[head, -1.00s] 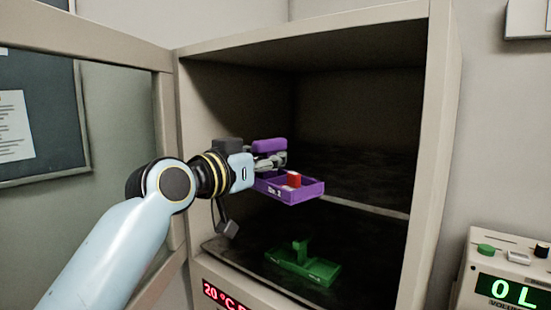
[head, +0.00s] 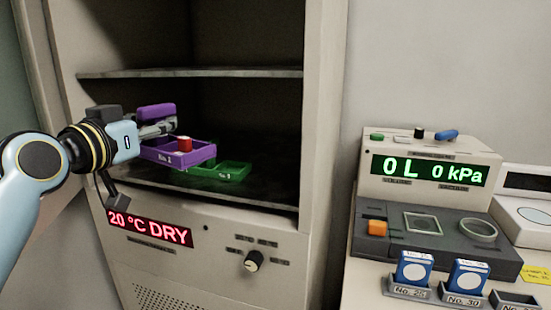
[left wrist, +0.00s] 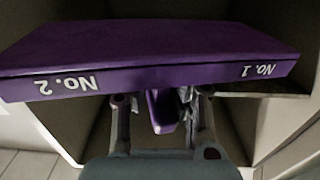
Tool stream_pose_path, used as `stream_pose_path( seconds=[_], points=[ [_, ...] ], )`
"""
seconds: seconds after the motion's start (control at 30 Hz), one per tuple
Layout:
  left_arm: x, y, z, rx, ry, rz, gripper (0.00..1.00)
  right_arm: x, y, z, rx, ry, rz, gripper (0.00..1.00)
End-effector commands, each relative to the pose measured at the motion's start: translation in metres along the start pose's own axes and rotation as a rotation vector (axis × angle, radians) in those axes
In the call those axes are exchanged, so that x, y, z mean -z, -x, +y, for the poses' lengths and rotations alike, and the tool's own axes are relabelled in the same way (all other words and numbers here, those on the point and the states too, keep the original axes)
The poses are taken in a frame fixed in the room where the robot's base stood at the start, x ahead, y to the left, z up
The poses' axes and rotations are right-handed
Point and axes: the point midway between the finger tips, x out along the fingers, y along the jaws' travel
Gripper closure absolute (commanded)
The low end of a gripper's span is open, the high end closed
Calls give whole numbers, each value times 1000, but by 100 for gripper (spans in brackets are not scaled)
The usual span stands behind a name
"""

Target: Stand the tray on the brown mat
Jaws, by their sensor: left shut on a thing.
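I cannot see the brown mat in any view. My right gripper is not in view.
A green tray (head: 235,169) is inside the drying cabinet on its lower floor, partly behind the purple tray. A shelf (head: 200,73) crosses above. To the right, a counter carries a vacuum display (head: 430,170), a dark holder block (head: 440,240) and blue boxes (head: 414,266).

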Motion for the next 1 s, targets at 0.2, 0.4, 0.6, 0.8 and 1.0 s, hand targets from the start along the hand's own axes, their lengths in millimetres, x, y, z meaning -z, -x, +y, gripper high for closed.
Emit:
stream_pose_path(
  seconds=[0.2,0.4,0.6,0.8,1.0],
  points=[
    [-14,0,0,0,0,3,100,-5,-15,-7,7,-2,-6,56],
    [-12,0,0,0,0,3,100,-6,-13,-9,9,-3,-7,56],
    [-13,0,0,0,0,2,100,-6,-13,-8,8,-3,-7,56],
    [-12,6,10,-37,1,1,100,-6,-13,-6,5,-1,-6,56],
    [-6,30,47,-183,-3,2,100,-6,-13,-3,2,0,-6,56]
  ],
)
